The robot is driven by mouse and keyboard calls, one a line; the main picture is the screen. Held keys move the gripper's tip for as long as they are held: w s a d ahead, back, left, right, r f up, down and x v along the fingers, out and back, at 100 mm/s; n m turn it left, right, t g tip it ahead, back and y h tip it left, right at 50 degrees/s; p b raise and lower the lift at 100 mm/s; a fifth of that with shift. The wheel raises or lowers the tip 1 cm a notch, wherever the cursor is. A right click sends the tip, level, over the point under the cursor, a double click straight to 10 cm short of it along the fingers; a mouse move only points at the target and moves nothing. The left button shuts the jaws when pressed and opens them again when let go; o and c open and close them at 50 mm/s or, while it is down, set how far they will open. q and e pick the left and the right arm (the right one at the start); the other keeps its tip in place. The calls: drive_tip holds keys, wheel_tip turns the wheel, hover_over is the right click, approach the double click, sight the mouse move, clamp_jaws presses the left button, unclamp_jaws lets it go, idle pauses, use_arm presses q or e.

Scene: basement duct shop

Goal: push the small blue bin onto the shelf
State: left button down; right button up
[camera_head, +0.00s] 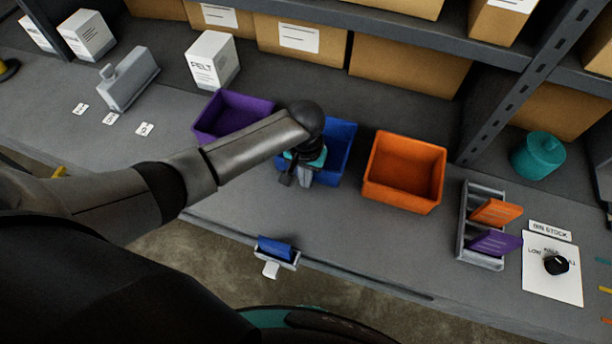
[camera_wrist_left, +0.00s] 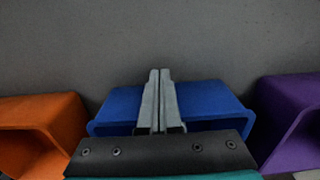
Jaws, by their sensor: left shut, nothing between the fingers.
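The small blue bin (camera_head: 342,145) stands on the grey bench between a purple bin and an orange bin. My left arm and gripper cover its left part in the head view. The left gripper (camera_head: 287,181) is shut and empty, with its fingers pointing down at the bin's near side. In the left wrist view its shut fingers (camera_wrist_left: 160,75) overlap the blue bin (camera_wrist_left: 215,97); I cannot tell whether they touch it. A grey metal shelf (camera_head: 400,37) runs above the back of the bench. My right gripper is not in view.
The purple bin (camera_head: 228,112) is close on the left and the orange bin (camera_head: 405,165) on the right. Cardboard boxes (camera_head: 300,38) line the back. A card rack (camera_head: 470,225) and a teal canister (camera_head: 538,155) are at right. A blue card holder (camera_head: 276,248) sits at the front edge.

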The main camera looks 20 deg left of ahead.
use_arm(q)
drive_tip(key=shift+w, duration=0.2)
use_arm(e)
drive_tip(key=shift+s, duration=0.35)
